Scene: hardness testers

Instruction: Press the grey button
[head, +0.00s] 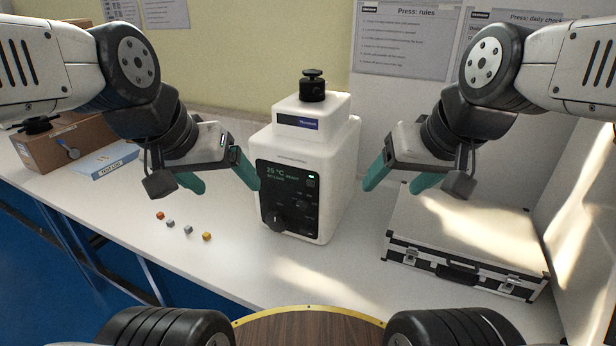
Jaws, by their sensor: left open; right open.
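A white hardness tester (340,150) stands on the table in the middle of the head view, with a black front panel (287,240) below its light top. I cannot clearly make out which control is the grey button. My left gripper (222,183) is open and empty, left of the tester; its right finger appears close to the panel's left edge. My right gripper (400,192) is open and empty, right of the tester and apart from it.
Several small coloured cubes (188,230) lie on the table (130,215) at the left. A silver case (465,240) stands at the right, below my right gripper. A cardboard box (65,140) and a blue-white box (105,160) are at the far left. The table in front is clear.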

